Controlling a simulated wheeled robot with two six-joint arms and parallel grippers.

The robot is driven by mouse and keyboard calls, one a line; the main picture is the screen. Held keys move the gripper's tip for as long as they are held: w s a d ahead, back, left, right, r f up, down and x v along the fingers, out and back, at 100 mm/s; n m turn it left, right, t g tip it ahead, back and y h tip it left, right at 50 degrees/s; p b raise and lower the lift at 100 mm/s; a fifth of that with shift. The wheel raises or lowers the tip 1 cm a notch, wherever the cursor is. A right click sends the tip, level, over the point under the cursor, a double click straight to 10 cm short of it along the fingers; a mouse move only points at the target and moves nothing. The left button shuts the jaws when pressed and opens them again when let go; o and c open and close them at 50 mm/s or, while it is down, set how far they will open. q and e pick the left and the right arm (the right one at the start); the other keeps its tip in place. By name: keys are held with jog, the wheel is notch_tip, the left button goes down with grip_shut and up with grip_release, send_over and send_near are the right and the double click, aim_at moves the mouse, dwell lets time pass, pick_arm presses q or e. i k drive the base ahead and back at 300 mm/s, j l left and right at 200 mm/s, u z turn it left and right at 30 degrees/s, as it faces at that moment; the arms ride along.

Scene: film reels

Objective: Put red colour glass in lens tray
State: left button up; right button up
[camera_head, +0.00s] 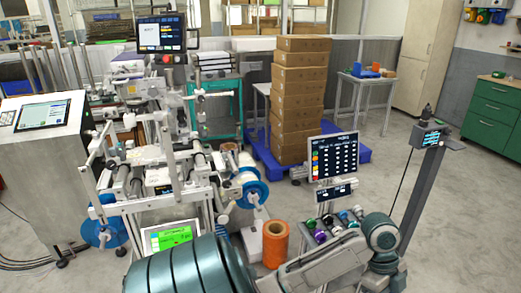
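I cannot make out a red colour glass in the head view. A cluster of small round pieces, among them a purple one (320,236) and a green one (311,224), sits behind my grey and teal arm link at the lower right. I cannot tell whether they rest in the lens tray, as the arm hides part of that spot. Neither gripper's fingers show in this view.
An orange roll (275,244) stands by the machine with blue reels (249,188). A small display (333,158) rises behind the coloured pieces. A grey post (416,195) stands to the right. Stacked cartons (297,100) stand on a blue pallet (266,158). Floor at right is clear.

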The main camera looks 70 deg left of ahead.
aim_at(185, 141)
jog(key=i+j+u, duration=0.1)
jog(key=u, duration=0.35)
jog(key=i+u, duration=0.1)
jog(key=u, duration=0.4)
jog(key=i+u, duration=0.15)
jog(key=u, duration=0.3)
jog(key=i+u, duration=0.1)
jog(key=u, duration=0.35)
jog(key=i+l+u, duration=0.45)
jog(key=u, duration=0.15)
jog(key=i, duration=0.1)
